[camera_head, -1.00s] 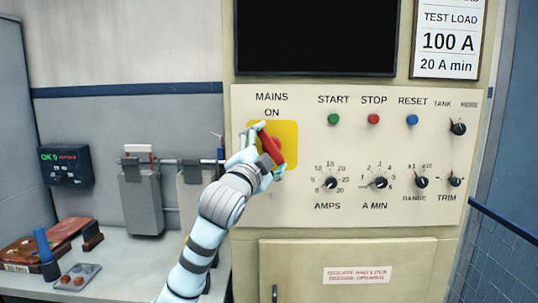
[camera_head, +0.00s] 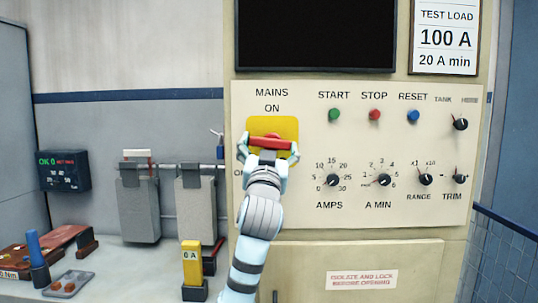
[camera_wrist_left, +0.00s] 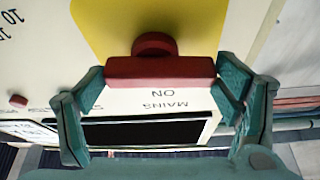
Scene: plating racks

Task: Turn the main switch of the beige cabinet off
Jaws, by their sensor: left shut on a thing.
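The beige cabinet (camera_head: 350,234) fills the middle of the head view. Its main switch has a yellow plate (camera_head: 287,125) under the words MAINS and ON. The switch's red bar handle (camera_head: 270,142) lies about level across the lower part of the plate, and it also shows in the left wrist view (camera_wrist_left: 160,70). My left gripper (camera_head: 268,148) is shut on this handle, with one finger at each end of the bar. The gripper hides the switch's lower part. A label left of the gripper is mostly covered. My right gripper is not in view.
Right of the switch are a green START button (camera_head: 334,115), a red STOP button (camera_head: 374,114), a blue RESET button (camera_head: 413,116) and several black knobs.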

